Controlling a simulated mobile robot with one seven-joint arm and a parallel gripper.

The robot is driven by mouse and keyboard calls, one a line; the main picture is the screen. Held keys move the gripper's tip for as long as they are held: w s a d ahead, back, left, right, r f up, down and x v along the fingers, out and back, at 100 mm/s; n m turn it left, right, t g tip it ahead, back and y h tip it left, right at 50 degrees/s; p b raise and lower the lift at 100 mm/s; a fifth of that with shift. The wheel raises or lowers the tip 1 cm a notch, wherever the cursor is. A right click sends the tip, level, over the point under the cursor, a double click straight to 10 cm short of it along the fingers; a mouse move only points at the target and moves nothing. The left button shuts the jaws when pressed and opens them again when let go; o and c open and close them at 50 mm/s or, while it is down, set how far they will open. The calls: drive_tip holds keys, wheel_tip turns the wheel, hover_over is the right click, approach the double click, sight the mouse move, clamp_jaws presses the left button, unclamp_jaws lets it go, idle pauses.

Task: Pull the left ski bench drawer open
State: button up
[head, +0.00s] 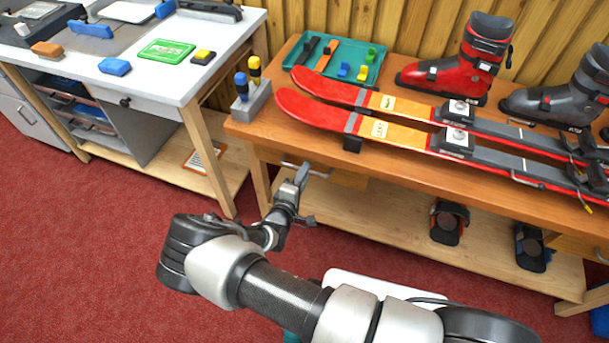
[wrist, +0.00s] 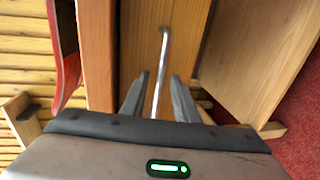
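The ski bench (head: 262,130) stands on the right, with its left drawer (head: 350,179) under the top near the left leg. The drawer's metal bar handle (head: 318,173) shows beside my gripper (head: 299,183). In the wrist view the drawer front (wrist: 140,45) is pale wood, and the handle (wrist: 160,70) runs between the two fingers of my gripper (wrist: 160,80). The fingers are apart, with a gap visible on each side of the bar. The drawer looks closed, though my gripper hides part of its front in the head view.
Red skis (head: 340,118) lie on the bench top, with a teal tool tray (head: 352,78), a red boot (head: 465,60) and a grey boot (head: 560,95) behind. Bindings (head: 448,222) sit on the lower shelf. A white-topped bench (head: 130,70) stands left. Red carpet (head: 80,250) lies clear in front.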

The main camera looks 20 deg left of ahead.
drive_tip(key=shift+w, duration=0.15)
drive_tip(key=shift+c, duration=0.4)
clamp_jaws()
drive_tip(key=f+p+v, duration=0.1)
drive_tip(key=f+v, duration=0.1)
drive_tip(key=v, duration=0.9)
drive_tip(key=s+f+p+v, duration=0.1)
drive_tip(key=f+p+v, duration=0.1)
drive_tip(key=v, duration=1)
drive_tip(key=shift+s+a+f, duration=0.2)
drive_tip(key=shift+s+f, duration=0.05)
drive_tip(key=shift+f, duration=0.15)
drive_tip(key=shift+o, duration=0.4)
unclamp_jaws()
